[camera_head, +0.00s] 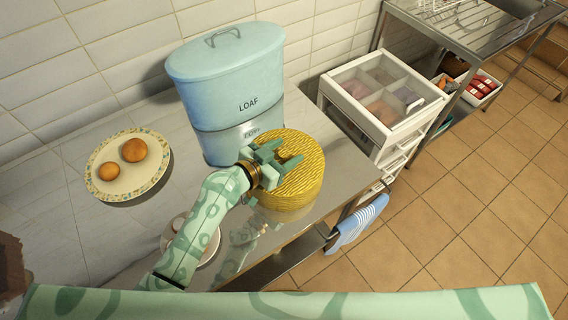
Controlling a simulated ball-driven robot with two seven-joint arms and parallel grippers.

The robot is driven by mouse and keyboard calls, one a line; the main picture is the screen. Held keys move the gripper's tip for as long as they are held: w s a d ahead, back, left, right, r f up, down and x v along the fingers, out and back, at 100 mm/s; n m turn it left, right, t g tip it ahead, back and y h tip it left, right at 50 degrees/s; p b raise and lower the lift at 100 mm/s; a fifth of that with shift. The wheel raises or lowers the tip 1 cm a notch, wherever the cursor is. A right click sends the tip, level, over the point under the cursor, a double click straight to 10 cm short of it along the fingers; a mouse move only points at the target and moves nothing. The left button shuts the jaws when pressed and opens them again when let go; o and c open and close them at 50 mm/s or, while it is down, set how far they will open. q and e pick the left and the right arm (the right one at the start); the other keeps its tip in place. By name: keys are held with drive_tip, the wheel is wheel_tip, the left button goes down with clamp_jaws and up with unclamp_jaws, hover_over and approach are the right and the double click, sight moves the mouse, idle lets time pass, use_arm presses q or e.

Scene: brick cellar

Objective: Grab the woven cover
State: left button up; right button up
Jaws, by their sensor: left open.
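The woven cover (305,185) is round, yellow and basket-like. It stands on the shiny metal counter, in front of the blue LOAF bin. My left gripper (284,157) is open, with its fingers over the left part of the cover's top. Whether the fingers touch the cover I cannot tell. The gripper and wrist hide part of the cover's left side. My right gripper is not in view.
The blue bin (228,75) stands close behind the cover. A plate (110,185) with two brown buns is at left. A white plate (207,252) is partly hidden by my left arm. A blue striped towel (358,222) hangs at the counter's edge, near a white drawer unit (387,138).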

use_arm(q)
clamp_jaws()
